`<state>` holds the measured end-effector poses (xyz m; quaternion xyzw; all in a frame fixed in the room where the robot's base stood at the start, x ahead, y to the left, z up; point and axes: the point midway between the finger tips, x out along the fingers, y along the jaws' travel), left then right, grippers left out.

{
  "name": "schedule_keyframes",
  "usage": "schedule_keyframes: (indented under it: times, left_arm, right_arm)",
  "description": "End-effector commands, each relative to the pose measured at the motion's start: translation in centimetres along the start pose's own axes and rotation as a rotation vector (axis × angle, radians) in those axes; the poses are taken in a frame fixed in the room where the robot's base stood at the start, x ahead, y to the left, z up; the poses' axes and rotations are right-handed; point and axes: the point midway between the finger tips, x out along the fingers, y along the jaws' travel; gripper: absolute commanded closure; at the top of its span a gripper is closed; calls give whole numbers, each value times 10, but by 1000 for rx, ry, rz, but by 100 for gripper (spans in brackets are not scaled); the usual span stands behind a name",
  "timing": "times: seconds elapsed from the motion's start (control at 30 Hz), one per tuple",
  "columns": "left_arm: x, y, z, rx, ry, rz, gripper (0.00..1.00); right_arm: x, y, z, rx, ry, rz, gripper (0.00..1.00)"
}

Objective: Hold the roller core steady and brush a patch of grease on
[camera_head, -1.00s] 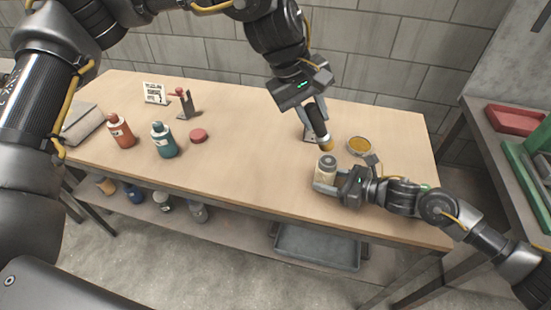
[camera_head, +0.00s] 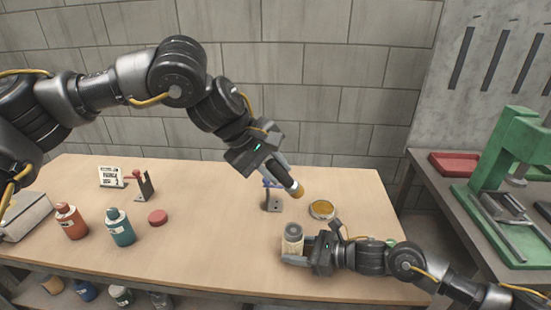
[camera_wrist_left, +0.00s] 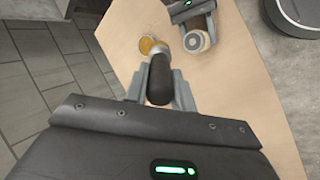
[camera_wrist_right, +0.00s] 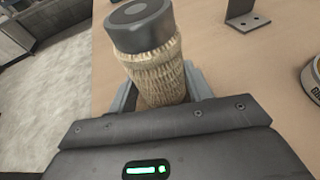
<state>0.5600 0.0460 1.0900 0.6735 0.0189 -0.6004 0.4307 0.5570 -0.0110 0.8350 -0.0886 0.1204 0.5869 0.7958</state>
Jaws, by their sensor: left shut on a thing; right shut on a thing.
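My left gripper (camera_head: 278,170) is shut on the dark handle of a brush (camera_head: 296,188), held tilted above the table. Its tan tip points down to the right and is apart from the roller core. The brush also shows in the left wrist view (camera_wrist_left: 159,80), pointing away from the gripper. My right gripper (camera_head: 302,252) is shut around the roller core (camera_head: 292,236), which stands upright near the front edge. The right wrist view shows its woven tan mesh and grey cap (camera_wrist_right: 150,60). An open tin of amber grease (camera_head: 321,209) sits behind and right of the core.
A metal stand (camera_head: 271,199) is behind the core, left of the tin. Red (camera_head: 71,221) and teal (camera_head: 120,227) bottles, a red puck (camera_head: 158,217) and a small sign (camera_head: 112,176) are at left. A side bench (camera_head: 440,192) with a green press is at right.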

Motion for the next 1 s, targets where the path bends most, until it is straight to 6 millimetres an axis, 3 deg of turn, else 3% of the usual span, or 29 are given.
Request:
schedule_keyframes:
  times: [0.47, 0.6, 0.77, 1.0]
  left_arm:
    - [12, -8, -1, 1, -1, -1, 98]
    - [22, -7, 13, 12, -14, -1, 98]
    - [16, -1, 13, 6, -11, 1, 98]
    - [4, -4, -1, -3, 0, 1, 98]
  right_arm:
    - [0, 0, 0, 0, 0, 0, 63]
    - [0, 0, 0, 0, 0, 0, 63]
    - [0, 0, 0, 0, 0, 0, 63]
    - [0, 0, 0, 0, 0, 0, 63]
